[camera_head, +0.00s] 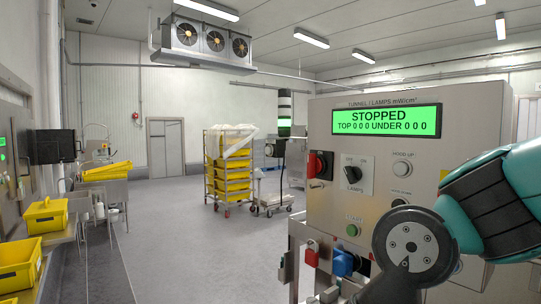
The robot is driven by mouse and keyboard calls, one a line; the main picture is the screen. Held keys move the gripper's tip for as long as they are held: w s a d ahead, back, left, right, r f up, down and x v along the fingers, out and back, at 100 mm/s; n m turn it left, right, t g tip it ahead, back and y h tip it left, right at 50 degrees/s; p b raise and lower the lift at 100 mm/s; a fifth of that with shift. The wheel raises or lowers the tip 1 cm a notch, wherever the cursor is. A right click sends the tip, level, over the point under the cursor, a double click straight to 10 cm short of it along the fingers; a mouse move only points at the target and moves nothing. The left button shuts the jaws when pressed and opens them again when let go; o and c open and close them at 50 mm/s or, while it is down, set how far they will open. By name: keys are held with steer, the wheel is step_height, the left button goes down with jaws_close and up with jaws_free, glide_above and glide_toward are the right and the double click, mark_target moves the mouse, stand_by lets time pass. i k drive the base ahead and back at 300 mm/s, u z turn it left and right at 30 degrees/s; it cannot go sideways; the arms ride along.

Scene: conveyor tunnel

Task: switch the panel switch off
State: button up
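The grey control panel (325,228) stands at the right in the head view. Its green display (387,120) reads STOPPED, TOP 0 0 0 UNDER 0 0 0. Below it is a black rotary switch (353,175) labelled LAMPS, with two position marks above it; its exact setting is too small to tell. A red rotary switch (318,165) on a black plate sits to its left. My teal and grey arm covers the panel's lower right. My gripper is not visible, so its opening and what it holds cannot be seen.
A green button (352,230) and a HOOD UP button (403,169) are on the panel. Red (312,253) and blue (343,262) items hang below it. A rack of yellow crates (229,184) stands behind. Yellow bins (45,216) line the left. The middle floor is clear.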

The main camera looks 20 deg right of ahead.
mark_target(313, 165)
steer(key=u, duration=0.15)
steer(key=i, duration=0.9)
steer(key=z, duration=0.1)
